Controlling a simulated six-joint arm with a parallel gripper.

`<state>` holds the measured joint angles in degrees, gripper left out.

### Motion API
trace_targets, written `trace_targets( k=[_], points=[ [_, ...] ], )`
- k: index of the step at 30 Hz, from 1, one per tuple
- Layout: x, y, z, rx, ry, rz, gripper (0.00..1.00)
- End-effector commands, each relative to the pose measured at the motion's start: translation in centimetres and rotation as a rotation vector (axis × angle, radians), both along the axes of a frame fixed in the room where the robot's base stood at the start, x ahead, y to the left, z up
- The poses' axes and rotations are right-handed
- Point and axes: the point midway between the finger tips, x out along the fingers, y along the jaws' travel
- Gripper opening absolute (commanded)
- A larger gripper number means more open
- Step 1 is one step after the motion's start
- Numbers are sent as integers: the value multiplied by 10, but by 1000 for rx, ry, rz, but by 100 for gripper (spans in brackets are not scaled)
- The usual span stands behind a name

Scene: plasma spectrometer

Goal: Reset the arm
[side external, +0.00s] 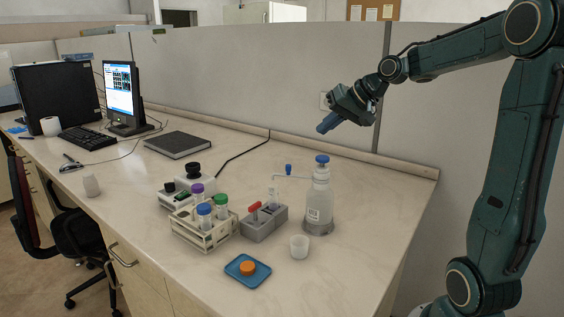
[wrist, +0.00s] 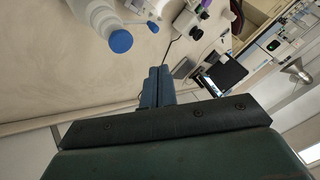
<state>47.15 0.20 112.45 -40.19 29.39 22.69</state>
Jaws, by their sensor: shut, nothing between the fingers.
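My gripper (side external: 326,124) is up in the air above the back right of the bench, in front of the partition. Its blue fingers are together with nothing between them. In the wrist view the shut fingers (wrist: 157,88) point out over the bench, clear of everything. The arm is raised and bent, with the wrist higher than the bottle.
A white bottle with blue cap (side external: 320,190) stands below the gripper. Near it are a grey block (side external: 262,228), a tube rack (side external: 192,235), a small cup (side external: 299,246) and a blue dish (side external: 240,276). A laptop (side external: 178,145) and monitor (side external: 120,92) are farther left.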

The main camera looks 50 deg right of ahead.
Motion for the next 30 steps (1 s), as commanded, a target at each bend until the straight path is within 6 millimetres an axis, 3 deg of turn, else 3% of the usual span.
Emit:
trace_targets(
  k=[8,18,24,30],
  points=[
    [-23,67,1,-107,66,114,0],
    [-91,149,-10,-277,160,290,0],
    [-141,178,-25,-365,204,390,0],
    [-183,190,-41,-429,235,470,0]
  ],
)
